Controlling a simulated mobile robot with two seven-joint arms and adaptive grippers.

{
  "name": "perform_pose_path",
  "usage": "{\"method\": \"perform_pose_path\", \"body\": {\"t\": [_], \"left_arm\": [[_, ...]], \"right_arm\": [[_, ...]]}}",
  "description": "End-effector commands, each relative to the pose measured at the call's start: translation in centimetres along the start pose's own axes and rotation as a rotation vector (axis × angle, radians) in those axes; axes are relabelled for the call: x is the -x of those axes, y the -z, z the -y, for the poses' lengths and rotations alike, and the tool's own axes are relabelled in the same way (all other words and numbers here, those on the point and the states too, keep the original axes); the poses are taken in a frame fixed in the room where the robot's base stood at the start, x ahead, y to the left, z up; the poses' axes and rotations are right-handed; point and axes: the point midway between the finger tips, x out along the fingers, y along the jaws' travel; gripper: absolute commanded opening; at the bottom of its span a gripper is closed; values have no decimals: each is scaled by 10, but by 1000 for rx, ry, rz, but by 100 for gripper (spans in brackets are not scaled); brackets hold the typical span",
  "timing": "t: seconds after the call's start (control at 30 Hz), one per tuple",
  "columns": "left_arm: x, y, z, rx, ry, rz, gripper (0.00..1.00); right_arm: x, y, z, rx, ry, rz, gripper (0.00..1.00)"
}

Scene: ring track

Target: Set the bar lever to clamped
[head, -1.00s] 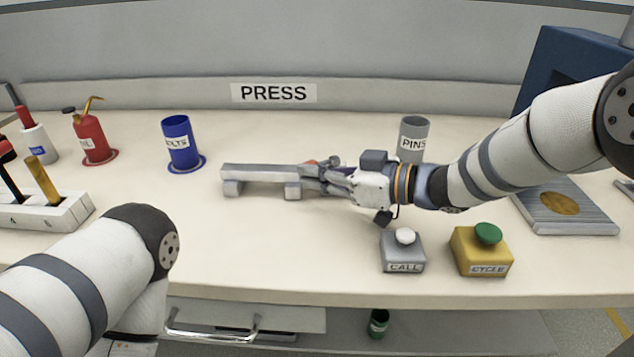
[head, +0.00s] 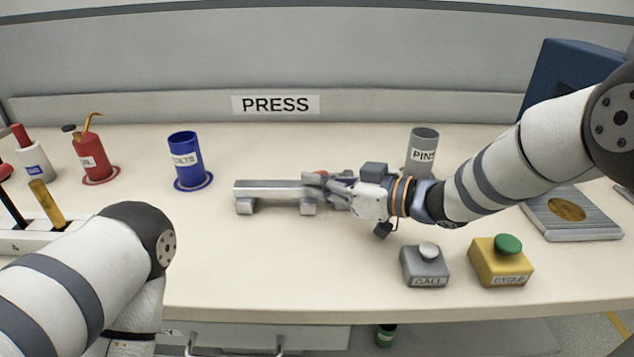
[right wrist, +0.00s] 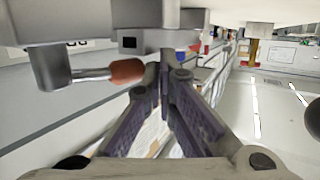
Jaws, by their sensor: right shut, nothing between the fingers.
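A grey metal bar (head: 270,190) on short feet lies along the middle of the bench. My right gripper (head: 308,180) comes in from the right and covers the bar's right end. A small red patch (head: 347,173), apparently the lever's grip, shows just behind the gripper. In the right wrist view, the lever's red-brown grip (right wrist: 127,70) on a thin metal rod lies to the left of the closed fingers (right wrist: 165,80), close beside them. The fingers are shut and hold nothing. I cannot tell whether they touch the lever. My left arm is at lower left; its gripper is out of view.
A grey call button box (head: 426,268) and a yellow cycle button box (head: 500,264) stand in front of my right arm. A grey pins cup (head: 422,148) stands behind it. A blue bolts cup (head: 186,160) and red oil can (head: 90,158) stand left. Bench left-front of the bar is clear.

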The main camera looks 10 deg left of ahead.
Motion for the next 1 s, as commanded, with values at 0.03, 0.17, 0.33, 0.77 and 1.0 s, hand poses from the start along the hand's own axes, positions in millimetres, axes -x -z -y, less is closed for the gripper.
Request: {"method": "perform_pose_path", "body": {"t": [0.03,0.17,0.33,0.77,1.0], "left_arm": [[0,0,0,0,0,0,48],[0,0,0,0,0,0,48],[0,0,0,0,0,0,48],[0,0,0,0,0,0,48],[0,0,0,0,0,0,48]], "right_arm": [[0,0,0,0,0,0,0],[0,0,0,0,0,0,0],[0,3,0,1,0,-1,0],[16,82,0,3,0,-1,0],[20,98,0,0,0,1,0]]}}
